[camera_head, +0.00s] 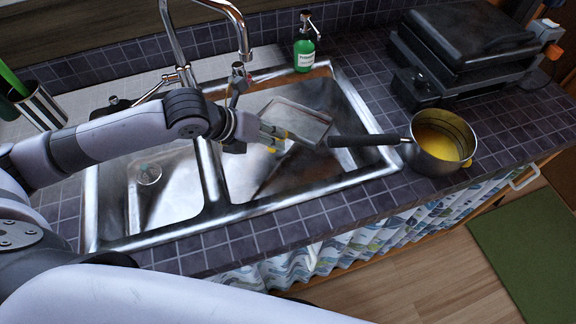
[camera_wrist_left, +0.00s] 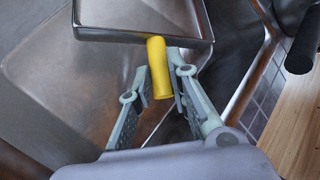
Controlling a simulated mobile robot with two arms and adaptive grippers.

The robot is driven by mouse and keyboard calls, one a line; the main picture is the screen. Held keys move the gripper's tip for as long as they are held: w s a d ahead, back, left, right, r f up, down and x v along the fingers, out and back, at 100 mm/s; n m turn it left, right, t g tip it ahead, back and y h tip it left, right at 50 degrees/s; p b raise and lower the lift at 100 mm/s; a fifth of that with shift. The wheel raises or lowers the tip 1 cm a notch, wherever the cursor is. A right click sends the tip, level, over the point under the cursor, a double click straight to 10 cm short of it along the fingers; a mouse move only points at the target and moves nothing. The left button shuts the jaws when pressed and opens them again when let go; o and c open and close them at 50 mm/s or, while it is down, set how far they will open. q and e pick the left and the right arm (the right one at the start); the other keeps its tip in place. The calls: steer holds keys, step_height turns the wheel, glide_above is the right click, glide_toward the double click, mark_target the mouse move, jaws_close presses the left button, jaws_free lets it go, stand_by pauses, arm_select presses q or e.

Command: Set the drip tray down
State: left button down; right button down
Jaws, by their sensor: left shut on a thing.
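The drip tray (camera_head: 303,121) is a shallow grey metal tray, held over or inside the right sink basin; I cannot tell whether it touches the basin. In the left wrist view the drip tray (camera_wrist_left: 145,35) lies across the top, with a yellow handle pointing back toward my fingers. My left gripper (camera_head: 274,138) reaches in from the left and is shut on this handle. In the left wrist view, the fingers of my left gripper (camera_wrist_left: 160,85) stand on either side of the yellow handle. My right gripper is not in view.
The double sink (camera_head: 210,210) has a tall tap (camera_head: 243,45) behind it. A saucepan (camera_head: 443,165) stands right of the sink, its black handle reaching over the rim near the tray. A green soap bottle (camera_head: 304,53) stands behind. A black grill (camera_head: 470,45) fills the back right counter.

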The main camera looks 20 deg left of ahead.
arm_select(q)
steer(key=shift+f, duration=5.45)
steer(key=c, duration=1.5)
jaws_free()
steer(key=shift+s+r, duration=0.1)
steer(key=v, duration=1.2)
